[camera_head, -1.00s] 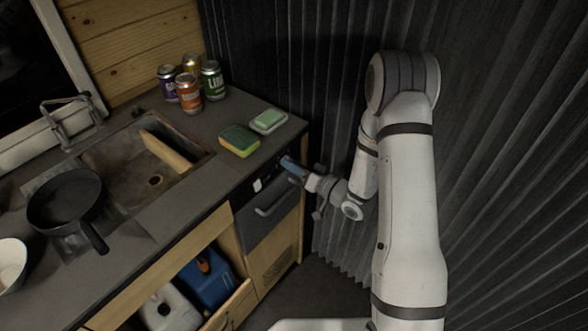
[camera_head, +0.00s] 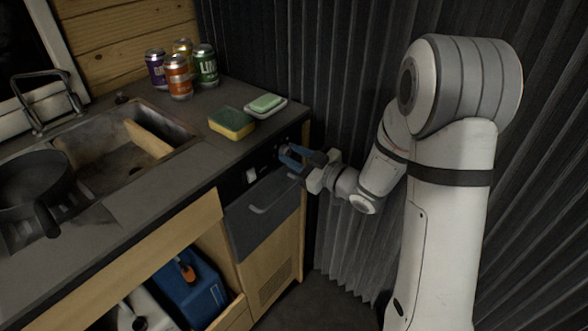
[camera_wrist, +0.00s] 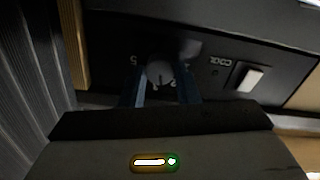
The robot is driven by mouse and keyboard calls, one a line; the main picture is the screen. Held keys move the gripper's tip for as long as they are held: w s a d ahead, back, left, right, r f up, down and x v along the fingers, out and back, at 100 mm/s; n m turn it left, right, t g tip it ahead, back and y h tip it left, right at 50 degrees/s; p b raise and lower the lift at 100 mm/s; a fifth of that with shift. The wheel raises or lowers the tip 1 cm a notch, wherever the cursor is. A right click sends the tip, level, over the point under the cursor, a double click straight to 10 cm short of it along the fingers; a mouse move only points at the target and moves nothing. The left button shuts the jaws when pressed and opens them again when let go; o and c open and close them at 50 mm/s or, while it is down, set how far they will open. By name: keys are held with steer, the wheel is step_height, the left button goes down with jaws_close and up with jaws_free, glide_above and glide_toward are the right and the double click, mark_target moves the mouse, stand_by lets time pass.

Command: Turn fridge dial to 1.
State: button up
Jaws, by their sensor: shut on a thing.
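The fridge (camera_head: 262,228) is a dark front with a bar handle, set under the right end of the counter. Its black control panel (camera_head: 232,188) runs above the front. The fridge dial (camera_wrist: 160,73) is a round grey knob in the wrist view, with a figure 5 printed at its left. My gripper's blue fingers (camera_head: 290,157) reach the panel in the head view. In the wrist view my gripper (camera_wrist: 162,88) has one finger on each side of the dial, shut on it. The dial's pointer and most of its scale are hidden or too dark to read.
A white rocker switch (camera_wrist: 250,78) sits right of the dial beside a "COOL" label. On the counter above are a sponge (camera_head: 232,123), a soap dish (camera_head: 265,106) and several cans (camera_head: 178,77). A dark corrugated curtain (camera_head: 345,120) hangs close on the right.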

steer(key=n+b, duration=0.1)
steer(key=b, duration=0.1)
steer(key=n+b, duration=0.3)
steer(key=b, duration=0.1)
steer(key=shift+f+n, duration=0.25)
steer(key=shift+n, duration=0.15)
steer(key=n+b, duration=0.3)
steer(key=b, duration=0.2)
steer(key=shift+n+b, duration=0.3)
steer(key=shift+b, duration=0.1)
steer(key=n+b, duration=0.4)
steer(key=b, duration=0.1)
steer(key=shift+r, duration=0.1)
steer(key=n+b, duration=0.2)
steer(key=b, duration=0.1)
steer(key=shift+r+n, duration=0.25)
steer(key=shift+n, duration=0.15)
steer(key=o, duration=1)
steer(key=shift+c, duration=0.2)
steer(key=shift+f, duration=0.1)
